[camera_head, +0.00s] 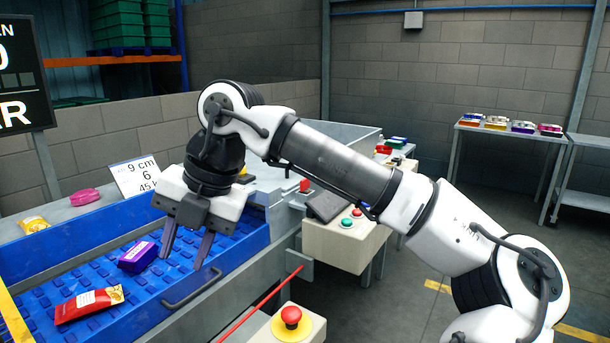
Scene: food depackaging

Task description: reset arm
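My gripper (185,254) hangs from my white and black arm, pointing down over the right part of the blue tray (62,255). Its two dark fingers are spread apart and nothing shows between them. A purple box (138,257) lies in the tray to the left of the fingers, apart from them as far as this view shows. A red and yellow packet (89,304) lies in the tray nearer the front. The exact height of the fingertips above the tray is hard to tell.
A pink package (84,197) and a yellow packet (34,225) lie on the ledge behind the tray. A sign (136,176) stands there. A red emergency button (291,316) is at the front, a control box (338,243) right of the tray. A far table (505,132) holds several colourful packs.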

